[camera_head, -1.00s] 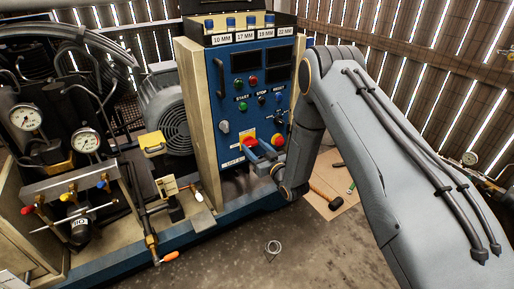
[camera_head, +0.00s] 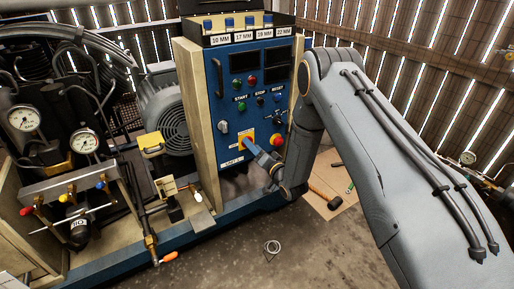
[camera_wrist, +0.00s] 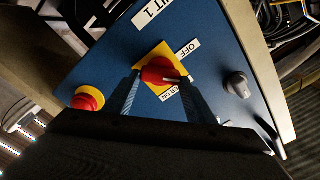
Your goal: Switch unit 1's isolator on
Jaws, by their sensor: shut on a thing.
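Unit 1's isolator is a red rotary knob (camera_wrist: 158,71) on a yellow plate (camera_wrist: 147,55) on the blue panel. In the wrist view the plate carries an OFF label (camera_wrist: 187,48) and an ON label (camera_wrist: 168,93). A pale mark on the knob points right, between the two labels. My gripper (camera_wrist: 161,78) has one finger on each side of the knob and is shut on it. In the head view my gripper (camera_head: 254,150) reaches the yellow plate (camera_head: 246,139) from the lower right and hides part of the knob.
A red mushroom button on a yellow base (camera_wrist: 88,99) sits close beside my left finger in the wrist view. A grey selector knob (camera_wrist: 238,85) is to the right. Gauges (camera_head: 84,142) and pipework stand left of the panel. A mallet (camera_head: 325,193) lies on the floor.

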